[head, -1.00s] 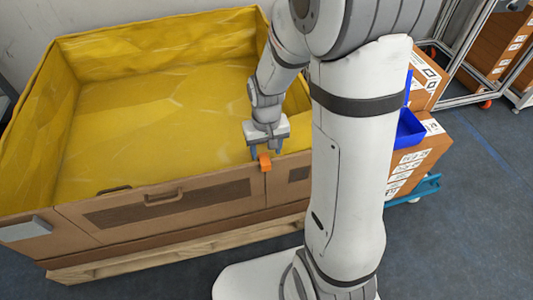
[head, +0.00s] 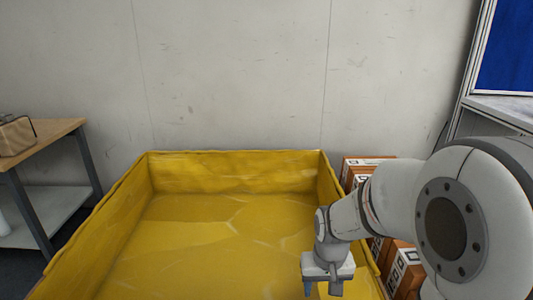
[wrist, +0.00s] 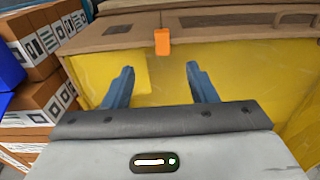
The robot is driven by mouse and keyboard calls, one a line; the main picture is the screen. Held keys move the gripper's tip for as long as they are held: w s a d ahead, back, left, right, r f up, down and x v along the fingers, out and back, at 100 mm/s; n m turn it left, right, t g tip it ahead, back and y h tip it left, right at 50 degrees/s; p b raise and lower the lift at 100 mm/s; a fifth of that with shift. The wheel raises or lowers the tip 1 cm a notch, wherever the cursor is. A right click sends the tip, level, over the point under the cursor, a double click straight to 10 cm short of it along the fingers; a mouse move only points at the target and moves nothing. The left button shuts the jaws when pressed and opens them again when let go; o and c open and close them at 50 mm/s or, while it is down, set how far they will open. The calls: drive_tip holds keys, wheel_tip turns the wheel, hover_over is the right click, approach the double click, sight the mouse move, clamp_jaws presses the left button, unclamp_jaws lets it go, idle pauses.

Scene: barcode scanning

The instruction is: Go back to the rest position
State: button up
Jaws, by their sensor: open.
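My gripper (head: 322,291) hangs over the right side of a large bin with a yellow liner (head: 230,222) in the head view. Its fingertips are partly cut off by the lower edge there. In the wrist view my gripper (wrist: 155,78) is open, with its two blue-grey fingers apart and nothing between them. Beyond the fingers, a small orange clip (wrist: 162,41) hangs on the bin's brown rim. The clip is apart from the fingers. The bin looks empty where its floor shows.
Boxes with printed labels (head: 364,162) stand just right of the bin; they also show in the wrist view (wrist: 45,40) beside a blue bin (wrist: 8,70). A wooden-topped table (head: 55,135) with a bag stands at the left. A plain wall is behind.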

drive_tip(key=s+r+p, duration=0.3)
drive_tip(key=r+p, duration=0.2)
drive_tip(key=r, duration=0.4)
drive_tip(key=s+r+t+p, duration=0.1)
drive_tip(key=s+r+p, duration=0.3)
drive_tip(key=r, duration=0.5)
drive_tip(key=s+d+r+t+p, duration=0.1)
drive_tip(key=s+r+p, duration=0.2)
drive_tip(key=r+p, duration=0.3)
drive_tip(key=v, duration=0.4)
drive_tip(key=shift+p, duration=0.4)
drive_tip(key=shift+w+d, duration=0.1)
